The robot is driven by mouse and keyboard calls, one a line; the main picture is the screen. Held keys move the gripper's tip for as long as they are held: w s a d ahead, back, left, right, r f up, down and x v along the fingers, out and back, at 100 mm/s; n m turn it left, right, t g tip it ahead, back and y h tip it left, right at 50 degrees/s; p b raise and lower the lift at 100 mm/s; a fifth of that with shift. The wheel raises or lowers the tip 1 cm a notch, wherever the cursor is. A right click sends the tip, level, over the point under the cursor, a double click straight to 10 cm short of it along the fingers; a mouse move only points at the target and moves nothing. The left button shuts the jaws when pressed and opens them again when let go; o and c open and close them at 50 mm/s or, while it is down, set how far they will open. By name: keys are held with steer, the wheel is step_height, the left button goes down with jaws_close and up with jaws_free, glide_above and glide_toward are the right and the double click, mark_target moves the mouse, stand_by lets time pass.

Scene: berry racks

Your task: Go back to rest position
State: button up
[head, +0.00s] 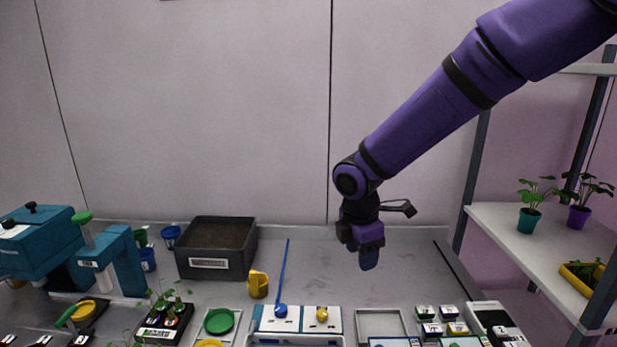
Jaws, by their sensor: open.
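My purple arm reaches in from the upper right of the head view. My gripper (368,262) hangs from it, pointing down above the back of the grey bench (400,285). The jaws are small and seen nearly edge-on, and nothing shows held between them. The gripper is apart from the objects on the bench, with clear air around it.
A dark bin (214,264) labelled at the front, a yellow cup (258,284) and a white device with a blue rod (284,270) stand left of the gripper. Small labelled boxes (430,329) sit front right. A shelf (497,219) with potted plants stands at right.

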steer(key=s+d+r+m+t, duration=0.2)
steer(key=s+d+r+m, duration=0.95)
steer(key=d+r, duration=0.2)
steer(key=s+d+r+m+t, duration=0.1)
steer(key=s+d+r+m, duration=0.1)
steer(key=s+m, duration=0.3)
steer(key=s+d+r+m+t+y, duration=0.1)
steer(key=s+d+m, duration=0.3)
steer(key=s, duration=0.4)
steer(key=shift+s+r+m, duration=0.15)
steer(key=shift+r+m, duration=0.4)
steer(key=shift+r, duration=0.15)
